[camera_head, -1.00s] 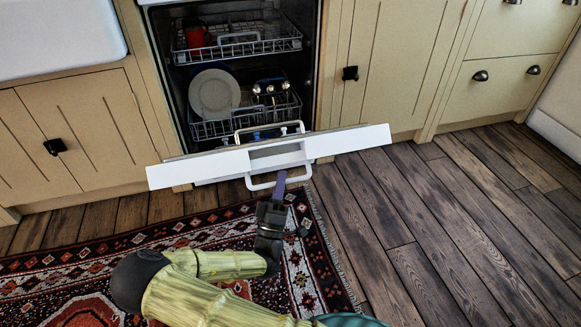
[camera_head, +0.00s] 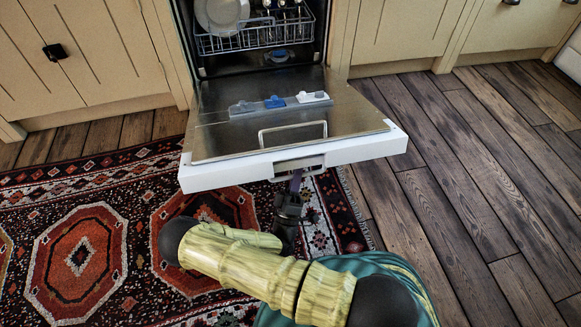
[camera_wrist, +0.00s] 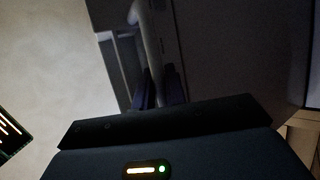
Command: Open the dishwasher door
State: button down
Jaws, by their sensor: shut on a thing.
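The dishwasher door (camera_head: 345,113) is folded far down, nearly flat, with its steel inner face up and its white front edge toward me. The dishwasher's dark interior (camera_head: 272,57) is open behind it. My gripper (camera_head: 295,182) is at the middle of the door's front edge, at the recess. In the wrist view, the two purple fingers (camera_wrist: 160,88) are closed about a pale bar, the door handle (camera_wrist: 151,45). The handle is mostly hidden under the door in the head view.
A rack (camera_head: 255,36) with a plate (camera_head: 222,12) stands inside the dishwasher. A patterned rug (camera_head: 75,255) lies on the floor below and to the left. Bare wooden floor (camera_head: 480,190) is clear on the right. Beige cabinets (camera_head: 400,35) flank the dishwasher.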

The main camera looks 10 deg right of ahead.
jog(key=shift+s+d, duration=0.1)
jog(key=shift+s, duration=0.1)
jog(key=c, duration=1.5)
grip_release()
jog(key=shift+o, duration=0.2)
jog(key=shift+f, duration=0.15)
